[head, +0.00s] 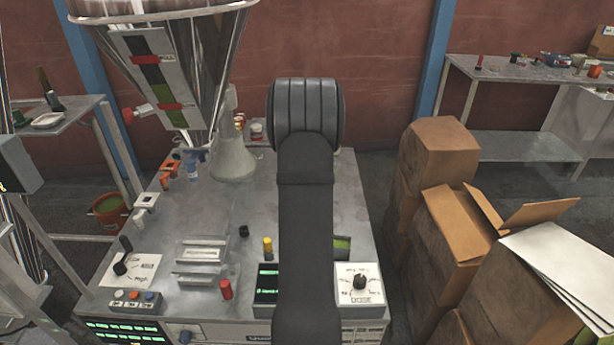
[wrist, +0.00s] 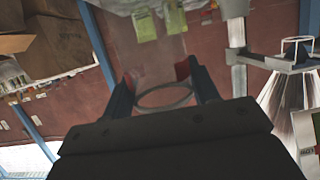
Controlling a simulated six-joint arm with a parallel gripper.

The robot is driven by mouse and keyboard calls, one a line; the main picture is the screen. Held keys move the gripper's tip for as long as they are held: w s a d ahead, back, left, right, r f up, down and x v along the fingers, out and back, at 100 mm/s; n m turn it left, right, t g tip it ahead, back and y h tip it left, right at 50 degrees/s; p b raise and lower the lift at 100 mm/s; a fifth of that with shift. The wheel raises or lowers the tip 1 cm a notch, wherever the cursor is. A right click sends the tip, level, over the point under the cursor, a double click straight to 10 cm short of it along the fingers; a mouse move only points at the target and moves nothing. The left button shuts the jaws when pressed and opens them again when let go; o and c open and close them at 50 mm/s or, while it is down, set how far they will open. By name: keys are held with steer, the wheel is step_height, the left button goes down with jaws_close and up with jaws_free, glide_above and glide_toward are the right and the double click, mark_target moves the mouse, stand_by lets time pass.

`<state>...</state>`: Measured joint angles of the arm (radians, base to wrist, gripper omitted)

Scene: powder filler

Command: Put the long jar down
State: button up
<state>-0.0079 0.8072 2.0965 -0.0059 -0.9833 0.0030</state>
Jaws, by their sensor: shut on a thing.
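In the wrist view my gripper (wrist: 157,77) has its two blue fingers with red pads on either side of a clear glass jar (wrist: 164,97). Its round rim shows between the fingers, and the fingers are shut on it. The jar is see-through, so its length and whether its base touches anything cannot be told. In the head view my dark arm hides the gripper and the jar.
The metal machine top (head: 215,215) bears a silver cone (head: 232,150), metal bars (head: 205,253), a red knob (head: 226,289) and a dose dial (head: 359,283). A large hopper (head: 215,50) hangs at upper left. Cardboard boxes (head: 437,150) stand at right.

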steer(key=w+a+f+n+g+y, duration=0.1)
steer(key=w+a+n+g+y, duration=0.25)
steer(key=a, duration=1.55)
steer(key=w+a+f+n+g+y, duration=0.15)
steer(key=a+n+y, duration=0.4)
steer(key=a, duration=1.35)
step_height(320, 180, down, 7)
steer(key=shift+d+r+t+y, duration=0.2)
steer(key=shift+d+t+y, duration=0.1)
steer(key=shift+t, duration=0.1)
steer(key=shift+f, duration=0.65)
steer(key=o, duration=1.2)
steer(key=shift+c, duration=0.2)
steer(key=v, duration=1.7)
steer(key=shift+s, duration=0.2)
